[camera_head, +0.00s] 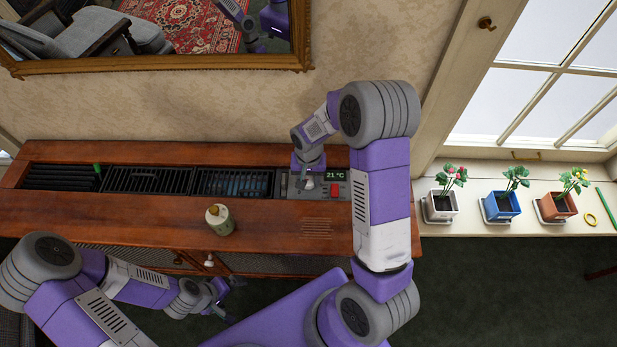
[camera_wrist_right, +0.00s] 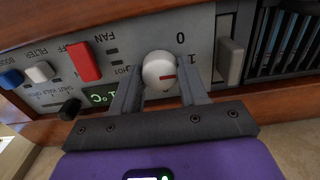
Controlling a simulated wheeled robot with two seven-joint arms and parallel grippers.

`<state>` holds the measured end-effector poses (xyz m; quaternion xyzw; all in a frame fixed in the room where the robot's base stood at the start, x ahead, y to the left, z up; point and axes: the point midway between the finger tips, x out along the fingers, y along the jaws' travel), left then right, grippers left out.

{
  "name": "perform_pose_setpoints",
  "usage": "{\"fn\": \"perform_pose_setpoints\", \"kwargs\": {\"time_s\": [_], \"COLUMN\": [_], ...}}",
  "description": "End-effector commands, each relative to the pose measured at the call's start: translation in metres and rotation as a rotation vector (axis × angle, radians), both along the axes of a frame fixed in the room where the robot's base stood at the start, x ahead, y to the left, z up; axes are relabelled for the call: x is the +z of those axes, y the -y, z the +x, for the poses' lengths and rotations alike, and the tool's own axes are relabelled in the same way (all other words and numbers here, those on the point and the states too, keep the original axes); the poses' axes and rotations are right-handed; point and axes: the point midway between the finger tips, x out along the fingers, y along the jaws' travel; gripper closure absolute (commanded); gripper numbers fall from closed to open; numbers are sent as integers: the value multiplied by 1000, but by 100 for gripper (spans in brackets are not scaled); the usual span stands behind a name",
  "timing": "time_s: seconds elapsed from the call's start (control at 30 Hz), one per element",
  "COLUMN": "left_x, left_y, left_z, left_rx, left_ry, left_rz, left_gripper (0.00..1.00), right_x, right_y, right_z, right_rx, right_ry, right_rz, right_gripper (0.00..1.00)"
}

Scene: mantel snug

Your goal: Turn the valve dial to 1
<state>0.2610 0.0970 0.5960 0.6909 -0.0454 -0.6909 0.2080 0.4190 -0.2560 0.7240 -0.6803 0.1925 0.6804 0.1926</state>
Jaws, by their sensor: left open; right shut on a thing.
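The valve dial (camera_wrist_right: 159,72) is a round white knob with a short red mark, on a grey control panel (camera_wrist_right: 125,60). A "0" is printed beside it in the right wrist view, which is upside down. My right gripper (camera_wrist_right: 160,92) is shut on the dial, one finger on each side. In the head view my right gripper (camera_head: 308,180) reaches down to the panel (camera_head: 293,193) on the wooden cabinet and mostly hides the dial. My left gripper (camera_head: 224,300) is open and empty in front of the cabinet.
A display (camera_head: 335,176) reads 21 °C. A red switch (camera_wrist_right: 84,62), a white switch (camera_wrist_right: 39,72) and a grey slider (camera_wrist_right: 230,62) are near the dial. Several potted plants line the sill (camera_head: 470,222) at right.

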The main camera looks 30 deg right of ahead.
Motion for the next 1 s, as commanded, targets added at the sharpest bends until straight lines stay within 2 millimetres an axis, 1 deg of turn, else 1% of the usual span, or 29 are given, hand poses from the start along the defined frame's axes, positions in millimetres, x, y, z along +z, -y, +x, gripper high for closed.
{"fn": "perform_pose_setpoints", "kwargs": {"time_s": [0.13,0.17,0.3,0.57,0.67,0.77,0.9,1.0], "left_x": [0,0,0,0,3,9,18,23], "left_y": [0,0,0,0,0,0,0,0], "left_z": [0,0,0,0,0,0,0,0], "left_rx": [0,0,0,0,0,0,0,0], "left_ry": [0,0,0,0,0,0,0,0], "left_rz": [0,0,0,0,0,0,0,0], "left_gripper": [0,0,0,0,0,0,0,0], "right_x": [0,0,0,0,6,21,47,61], "right_y": [0,0,0,0,0,0,0,0], "right_z": [0,0,0,0,0,1,1,1], "right_rx": [1,1,1,1,2,2,1,2], "right_ry": [0,0,0,0,2,4,3,3], "right_rz": [0,0,0,0,0,0,-1,-1], "right_gripper": [87,54,32,31,31,31,31,31]}}
